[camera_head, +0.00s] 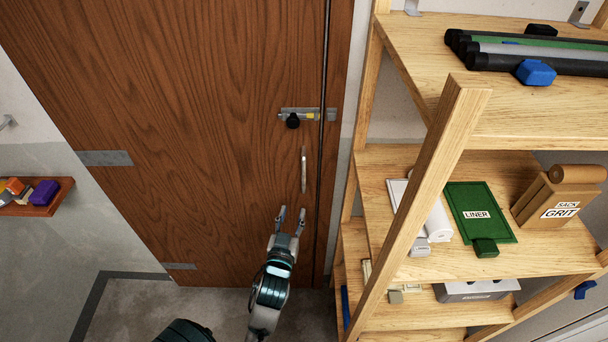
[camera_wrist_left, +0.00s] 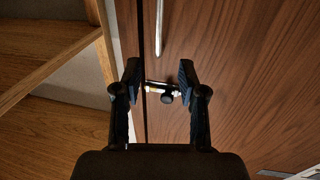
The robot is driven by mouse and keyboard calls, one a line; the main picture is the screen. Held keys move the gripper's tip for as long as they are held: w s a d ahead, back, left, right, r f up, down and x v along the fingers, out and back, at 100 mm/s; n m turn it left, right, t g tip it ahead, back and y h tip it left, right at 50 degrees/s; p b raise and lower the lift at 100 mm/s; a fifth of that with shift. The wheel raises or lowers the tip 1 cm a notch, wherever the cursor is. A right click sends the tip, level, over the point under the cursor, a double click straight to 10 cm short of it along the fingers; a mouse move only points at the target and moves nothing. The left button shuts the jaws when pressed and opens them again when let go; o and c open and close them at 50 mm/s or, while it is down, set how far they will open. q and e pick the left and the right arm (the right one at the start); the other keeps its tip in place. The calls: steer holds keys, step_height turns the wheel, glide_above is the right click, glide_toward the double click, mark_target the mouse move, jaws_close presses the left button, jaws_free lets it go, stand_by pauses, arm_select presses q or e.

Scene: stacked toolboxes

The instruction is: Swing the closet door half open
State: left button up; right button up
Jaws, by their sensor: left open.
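The brown wooden closet door (camera_head: 200,120) stands shut in its frame, with a dark seam along its right edge. A metal slide latch (camera_head: 285,112) with a black knob sits near that edge. I cannot tell whether its bolt crosses the seam. A vertical metal handle (camera_head: 304,170) is below the latch. My left gripper (camera_head: 291,212) is open and empty, just below the handle and apart from it in the head view. In the left wrist view, the handle (camera_wrist_left: 159,28) and the black knob (camera_wrist_left: 167,98) show between and beyond the open fingers (camera_wrist_left: 160,72). My right gripper is not in view.
A wooden shelf unit (camera_head: 415,200) stands close to the right of the door, holding tubes, a green liner pack (camera_head: 480,212) and a grit sack (camera_head: 560,195). A small wall shelf (camera_head: 60,197) is at the left. The floor (camera_head: 130,315) before the door looks clear.

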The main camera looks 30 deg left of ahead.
mark_target(303, 175)
arm_select(q)
steer(key=x, duration=1.6)
steer(key=shift+w+a+f+p, duration=0.1)
steer(key=shift+w+f+p, duration=0.05)
steer(key=shift+w+p, duration=0.25)
steer(key=shift+s, duration=0.1)
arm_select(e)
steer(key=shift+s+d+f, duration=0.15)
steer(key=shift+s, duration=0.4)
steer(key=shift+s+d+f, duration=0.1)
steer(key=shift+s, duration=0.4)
arm_select(q)
jaws_close()
